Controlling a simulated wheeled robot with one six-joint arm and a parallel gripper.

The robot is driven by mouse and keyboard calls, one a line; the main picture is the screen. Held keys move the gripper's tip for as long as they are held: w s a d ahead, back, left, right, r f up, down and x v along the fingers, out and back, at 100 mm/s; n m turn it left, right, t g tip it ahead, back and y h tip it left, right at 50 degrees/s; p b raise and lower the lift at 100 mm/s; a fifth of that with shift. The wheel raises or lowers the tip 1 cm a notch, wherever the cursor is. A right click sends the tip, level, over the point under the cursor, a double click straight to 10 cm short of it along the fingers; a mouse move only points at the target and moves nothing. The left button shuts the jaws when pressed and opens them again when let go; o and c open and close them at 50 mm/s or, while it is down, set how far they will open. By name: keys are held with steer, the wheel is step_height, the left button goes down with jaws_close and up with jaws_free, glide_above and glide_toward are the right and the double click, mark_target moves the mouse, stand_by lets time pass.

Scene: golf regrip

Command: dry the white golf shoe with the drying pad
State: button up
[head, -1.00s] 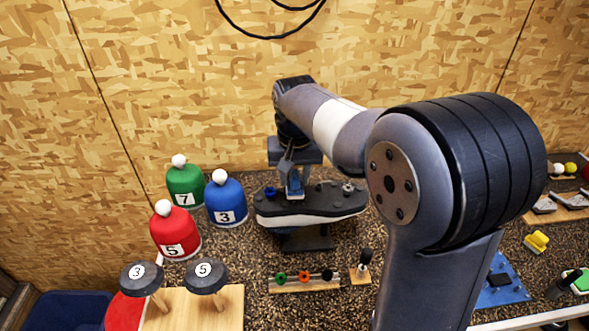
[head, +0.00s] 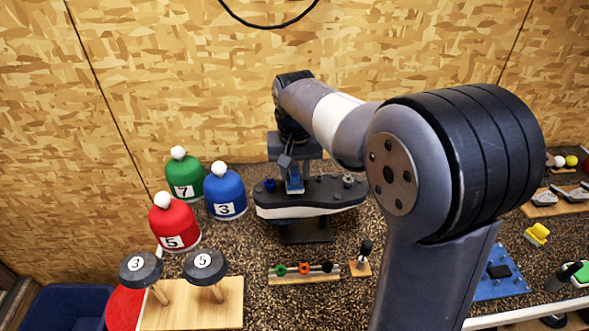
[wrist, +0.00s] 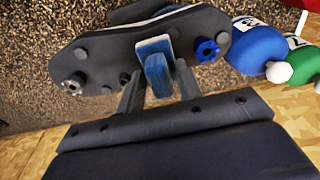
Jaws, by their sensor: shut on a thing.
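The golf shoe (head: 300,211) sits sole up on a dark stand, with its white side below a dark sole. Studs show on the sole, one blue and one grey; it is also in the wrist view (wrist: 107,58). My gripper (head: 291,181) is over the sole's left-middle part. In the wrist view my gripper (wrist: 159,85) is shut on the blue drying pad (wrist: 157,75), which has a pale end at the sole. The pad (head: 294,187) also shows in the head view. It appears to touch the sole, but its contact face is hidden.
Green (head: 184,184), blue (head: 225,196) and red (head: 174,225) headcovers stand left of the shoe. A rack with coloured rings (head: 304,279) and a small wooden stand (head: 361,268) are in front. My arm hides much of the right side.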

steer(key=shift+f+b, duration=0.4)
steer(key=shift+f, duration=0.2)
stand_by(0.3)
